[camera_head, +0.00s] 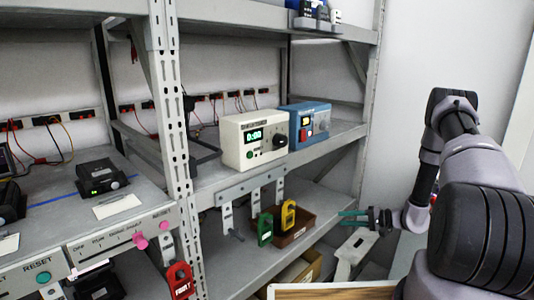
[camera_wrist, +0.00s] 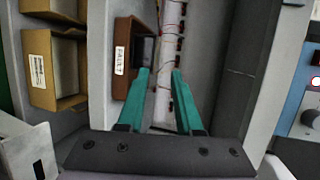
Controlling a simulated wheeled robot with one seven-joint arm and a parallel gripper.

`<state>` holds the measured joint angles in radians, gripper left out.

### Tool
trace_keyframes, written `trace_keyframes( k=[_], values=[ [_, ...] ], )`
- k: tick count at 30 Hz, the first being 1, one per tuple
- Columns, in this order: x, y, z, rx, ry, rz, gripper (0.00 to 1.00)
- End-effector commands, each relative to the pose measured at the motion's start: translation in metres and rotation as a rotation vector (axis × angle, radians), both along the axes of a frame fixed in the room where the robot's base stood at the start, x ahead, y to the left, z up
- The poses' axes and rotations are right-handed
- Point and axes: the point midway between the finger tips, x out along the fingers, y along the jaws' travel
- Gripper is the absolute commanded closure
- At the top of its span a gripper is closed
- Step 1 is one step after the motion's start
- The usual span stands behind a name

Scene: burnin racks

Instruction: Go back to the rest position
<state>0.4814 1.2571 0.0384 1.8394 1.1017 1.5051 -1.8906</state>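My gripper (camera_head: 352,218) is at the right of the head view, in front of the grey rack, with its teal fingers pointing left. In the wrist view its two teal fingers (camera_wrist: 160,98) stand apart with nothing between them, so it is open and empty. My arm is bent at the right side of the head view. A brown bin (camera_wrist: 140,55) with a FAULT label shows beyond the left finger in the wrist view. No contact between the fingers and the rack shows.
The rack shelf holds a cream timer box (camera_head: 252,140) and a blue device (camera_head: 305,124). Green (camera_head: 265,229) and yellow (camera_head: 288,214) tags hang below it, and a red tag (camera_head: 180,281) hangs at left. Cardboard bins (camera_wrist: 55,70) sit lower.

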Motion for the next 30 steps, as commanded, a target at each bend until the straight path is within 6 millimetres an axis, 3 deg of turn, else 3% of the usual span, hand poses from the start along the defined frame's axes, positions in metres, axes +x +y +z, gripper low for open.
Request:
trace_keyframes(
  k=[8,14,21,30],
  values=[
    [0.004,0.014,0.073,-0.057,0.033,0.114,0.65],
    [-0.007,0.034,0.158,-0.160,0.082,0.227,0.65],
    [-0.044,0.056,0.255,-0.345,0.139,0.316,0.65],
    [-0.109,0.072,0.351,-0.605,0.164,0.307,0.65]
  ],
)
